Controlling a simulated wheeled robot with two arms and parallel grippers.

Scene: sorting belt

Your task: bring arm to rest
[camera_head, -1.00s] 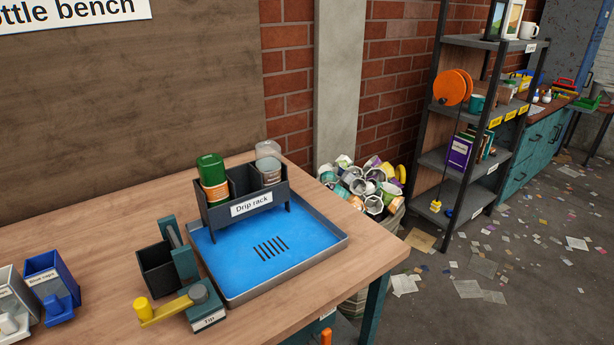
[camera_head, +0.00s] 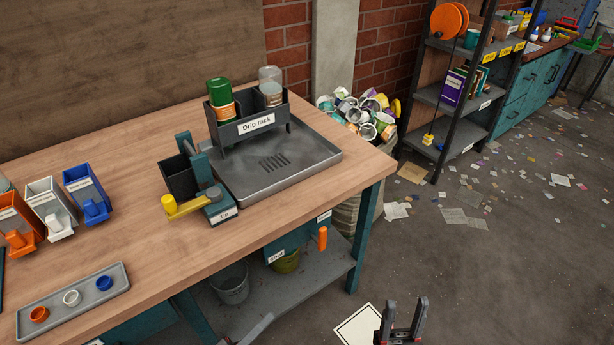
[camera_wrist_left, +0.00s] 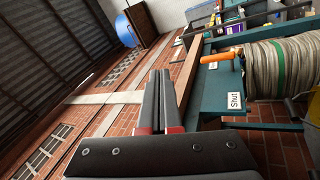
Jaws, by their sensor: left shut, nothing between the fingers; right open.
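My left gripper (camera_wrist_left: 160,80) has its two dark fingers together with nothing between them in the left wrist view. A grey piece at the bottom edge of the head view (camera_head: 256,331) looks like its tip; the rest is out of frame. My right gripper (camera_head: 402,322) stands at the bottom of the head view, fingers up and apart, empty. It is over the floor, right of the bench (camera_head: 130,215), beside a pale sign or sheet (camera_head: 357,328).
A grey tray (camera_head: 313,165) with a drip rack (camera_head: 249,133) is on the bench. An orange handle (camera_head: 322,238) hangs at the bench's front; it shows in the left wrist view (camera_wrist_left: 222,57). A full bin (camera_head: 350,205) stands behind. Open floor (camera_head: 480,270) is to the right.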

